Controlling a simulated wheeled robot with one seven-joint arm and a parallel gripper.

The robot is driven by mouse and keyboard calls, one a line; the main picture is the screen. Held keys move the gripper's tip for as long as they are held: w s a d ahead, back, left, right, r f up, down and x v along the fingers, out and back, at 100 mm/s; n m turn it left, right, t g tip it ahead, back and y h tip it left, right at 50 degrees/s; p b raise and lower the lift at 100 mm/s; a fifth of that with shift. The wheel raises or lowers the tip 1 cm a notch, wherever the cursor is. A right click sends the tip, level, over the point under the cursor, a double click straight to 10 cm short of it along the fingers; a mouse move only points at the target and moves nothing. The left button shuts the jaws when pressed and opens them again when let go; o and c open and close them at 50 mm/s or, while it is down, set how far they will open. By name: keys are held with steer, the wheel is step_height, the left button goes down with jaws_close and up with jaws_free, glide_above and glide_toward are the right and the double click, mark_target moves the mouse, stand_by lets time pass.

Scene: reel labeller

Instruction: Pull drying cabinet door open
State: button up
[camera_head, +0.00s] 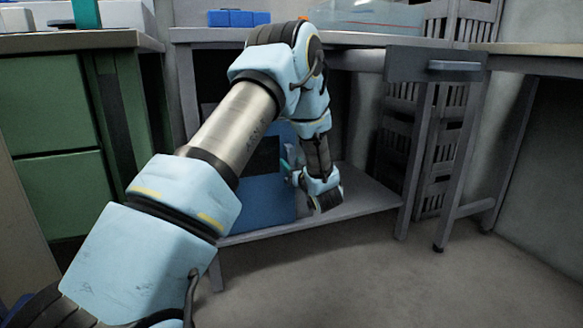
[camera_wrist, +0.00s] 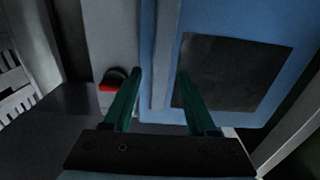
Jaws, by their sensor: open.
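The drying cabinet, a blue box (camera_head: 268,205) with a dark window, stands on the low shelf under the bench, partly hidden by my arm. In the wrist view its blue door (camera_wrist: 225,28) with the dark window (camera_wrist: 235,72) fills the right. A pale upright strip, seemingly the handle (camera_wrist: 163,55), runs along the door's left edge. My gripper (camera_wrist: 158,75) has green fingers, set apart and empty, one on each side of this strip; contact cannot be told. The door looks shut. In the head view my gripper (camera_head: 290,170) is at the cabinet's right side.
A red and black knob (camera_wrist: 112,80) sits on the grey panel left of the door, close to the left finger. The low shelf (camera_head: 345,205) is bare right of the cabinet. Green drawers (camera_head: 55,195) stand left; the floor in front is clear.

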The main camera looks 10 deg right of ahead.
steer(key=shift+w+a, duration=0.1)
steer(key=shift+w, duration=0.65)
steer(key=shift+c, duration=0.4)
jaws_close()
stand_by(0.5)
